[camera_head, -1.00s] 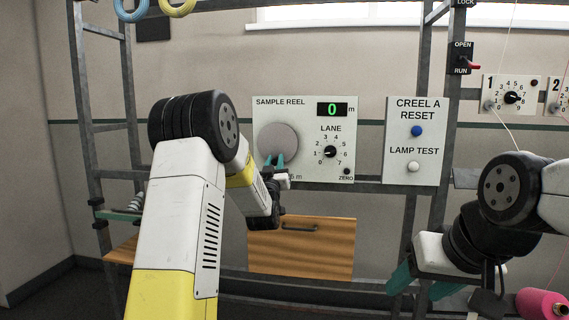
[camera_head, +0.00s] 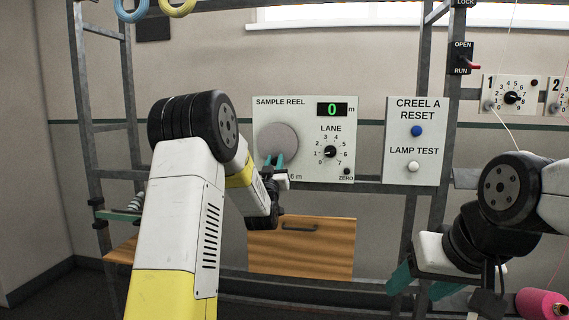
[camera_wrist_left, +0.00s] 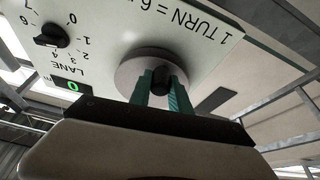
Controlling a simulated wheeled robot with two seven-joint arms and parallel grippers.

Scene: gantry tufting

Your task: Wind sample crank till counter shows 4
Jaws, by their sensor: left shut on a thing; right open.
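The sample reel panel (camera_head: 305,108) is a white plate on the frame, with a grey round crank disc (camera_head: 277,141) at its left. Its counter (camera_head: 332,109) shows a green 0. My left gripper (camera_head: 273,161) is at the lower part of the disc. In the left wrist view its teal fingers (camera_wrist_left: 161,92) are shut on the dark crank knob (camera_wrist_left: 160,80) standing out from the grey disc (camera_wrist_left: 140,66). My right gripper (camera_head: 411,290) is open and empty at the lower right, away from the panel.
A lane dial (camera_head: 330,152) and a small zero button (camera_head: 347,171) sit on the same panel, right of the crank. The Creel A reset panel (camera_head: 416,141) is further right. A wooden drawer (camera_head: 301,248) is below. A pink yarn cone (camera_head: 543,304) is at the lower right.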

